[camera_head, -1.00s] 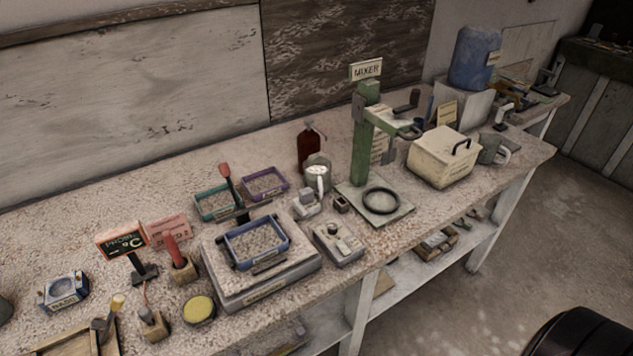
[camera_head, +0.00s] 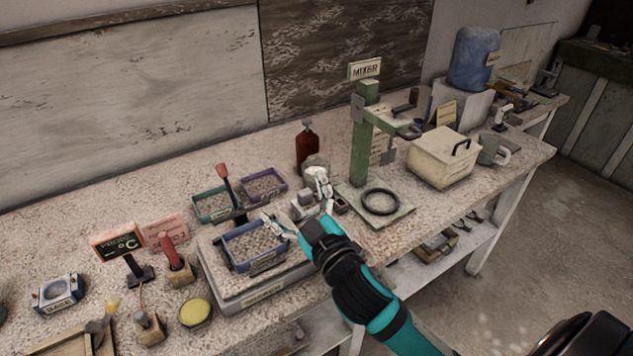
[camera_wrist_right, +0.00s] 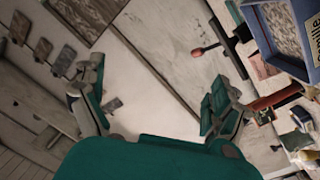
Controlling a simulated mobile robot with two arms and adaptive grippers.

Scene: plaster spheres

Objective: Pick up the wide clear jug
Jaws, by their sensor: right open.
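Two greyish, partly see-through jugs with pale handles show in the head view. One jug (camera_head: 313,160) stands behind my right gripper, between the brown bottle and the mixer, partly hidden by a finger. The other jug (camera_head: 490,151) stands at the right, beside the cream box. I cannot tell for sure which is the wide clear one. My right gripper (camera_head: 295,198) is open and empty above the scale, its fingers spread left and right. In the right wrist view the open fingers (camera_wrist_right: 157,82) have nothing between them; no jug is clear there. My left gripper is not in view.
The blue tray (camera_head: 254,262) sits on the scale just below my right gripper. A red-knobbed lever (camera_head: 223,178), the brown bottle (camera_head: 307,148) and the green mixer stand (camera_head: 362,145) rise nearby. The cream box (camera_head: 440,160) stands right of the mixer.

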